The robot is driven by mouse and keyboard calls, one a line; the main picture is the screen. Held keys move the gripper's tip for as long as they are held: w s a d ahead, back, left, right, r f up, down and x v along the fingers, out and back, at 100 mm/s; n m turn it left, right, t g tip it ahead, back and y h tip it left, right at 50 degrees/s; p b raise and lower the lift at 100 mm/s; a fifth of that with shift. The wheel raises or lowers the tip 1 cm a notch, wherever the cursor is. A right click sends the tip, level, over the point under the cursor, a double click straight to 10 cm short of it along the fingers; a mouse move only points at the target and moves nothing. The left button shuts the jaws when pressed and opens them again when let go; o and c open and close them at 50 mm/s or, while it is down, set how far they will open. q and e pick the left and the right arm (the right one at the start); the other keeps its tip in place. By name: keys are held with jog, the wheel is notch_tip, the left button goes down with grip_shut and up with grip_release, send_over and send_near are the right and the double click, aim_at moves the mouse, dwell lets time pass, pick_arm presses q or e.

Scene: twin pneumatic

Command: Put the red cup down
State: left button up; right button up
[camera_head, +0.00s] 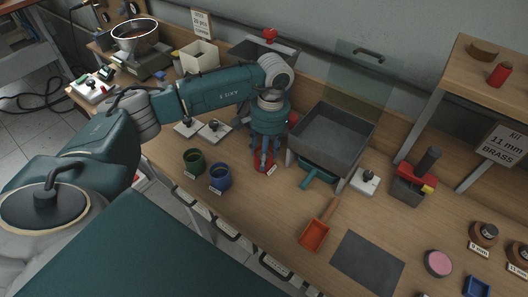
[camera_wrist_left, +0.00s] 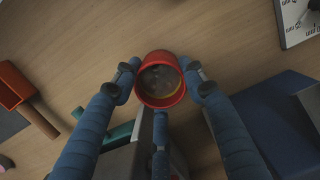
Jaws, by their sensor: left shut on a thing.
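The red cup (camera_head: 263,164) is at the tips of my left gripper (camera_head: 268,150), behind the blue cup and beside the grey bin. The fingers hide part of the cup in the head view. I cannot tell whether its base touches the table. My right gripper is not in view.
A green cup (camera_head: 193,161) and a blue cup (camera_head: 220,177) stand left of the red cup. A grey bin (camera_head: 332,135) with a teal scoop (camera_head: 316,171) is close on the right. An orange scoop (camera_head: 316,231) lies nearer the front. Bare table lies in front of the red cup.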

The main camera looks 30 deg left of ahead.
pick_arm(q)
jog(key=shift+f, duration=0.1)
jog(key=o, duration=1.1)
